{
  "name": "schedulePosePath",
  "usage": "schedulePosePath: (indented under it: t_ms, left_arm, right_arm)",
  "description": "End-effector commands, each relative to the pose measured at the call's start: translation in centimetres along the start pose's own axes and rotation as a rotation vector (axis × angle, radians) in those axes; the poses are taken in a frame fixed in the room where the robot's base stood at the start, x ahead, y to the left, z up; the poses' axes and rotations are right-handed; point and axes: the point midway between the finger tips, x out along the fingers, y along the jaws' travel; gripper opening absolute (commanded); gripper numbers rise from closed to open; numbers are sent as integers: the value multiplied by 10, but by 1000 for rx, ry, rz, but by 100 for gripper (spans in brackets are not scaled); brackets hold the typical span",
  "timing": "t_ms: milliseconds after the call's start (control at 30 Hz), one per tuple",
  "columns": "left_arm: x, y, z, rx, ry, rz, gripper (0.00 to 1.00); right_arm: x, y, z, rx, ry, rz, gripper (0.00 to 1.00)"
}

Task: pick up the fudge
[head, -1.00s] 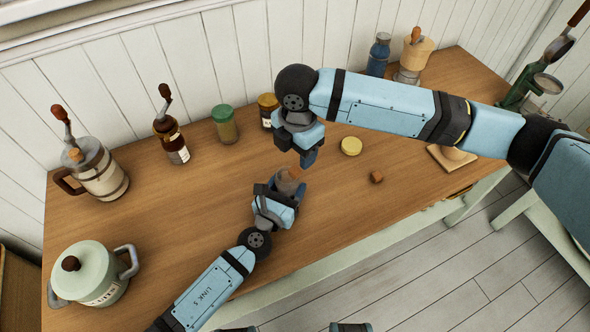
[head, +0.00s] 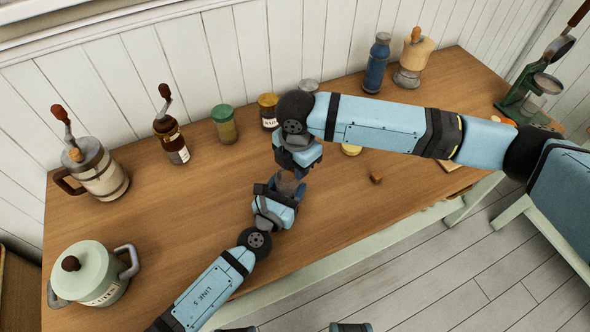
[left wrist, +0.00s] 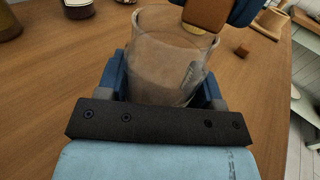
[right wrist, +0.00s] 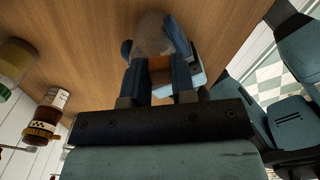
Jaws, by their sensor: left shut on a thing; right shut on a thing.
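My left gripper (head: 284,190) is shut on a clear glass jar (left wrist: 165,75), which is open at the top and looks empty in the left wrist view. Another brown cube of fudge (head: 376,178) lies on the table, right of both grippers.
On the wooden table (head: 180,220), a yellow round thing (head: 351,150) is partly behind my right arm. Jars, grinders and a blue bottle (head: 376,64) line the wall. A pale-green lidded pot (head: 90,275) stands front left. The table's middle left is clear.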

Motion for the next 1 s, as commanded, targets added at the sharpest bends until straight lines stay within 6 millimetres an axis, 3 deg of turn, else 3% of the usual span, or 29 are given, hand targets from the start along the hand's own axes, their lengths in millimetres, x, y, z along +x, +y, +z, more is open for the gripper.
schedulePosePath:
  t_ms: [267, 700, 1000]
  left_arm:
    - [0, 0, 0, 0, 0, 0, 30]
    - [0, 0, 0, 0, 0, 0, 30]
    - [0, 0, 0, 0, 0, 0, 30]
  right_arm:
    - [-6, 0, 0, 0, 0, 1, 0]
    - [-84, 0, 0, -1, -1, 2, 0]
    - [-101, 0, 0, 1, 0, -1, 0]
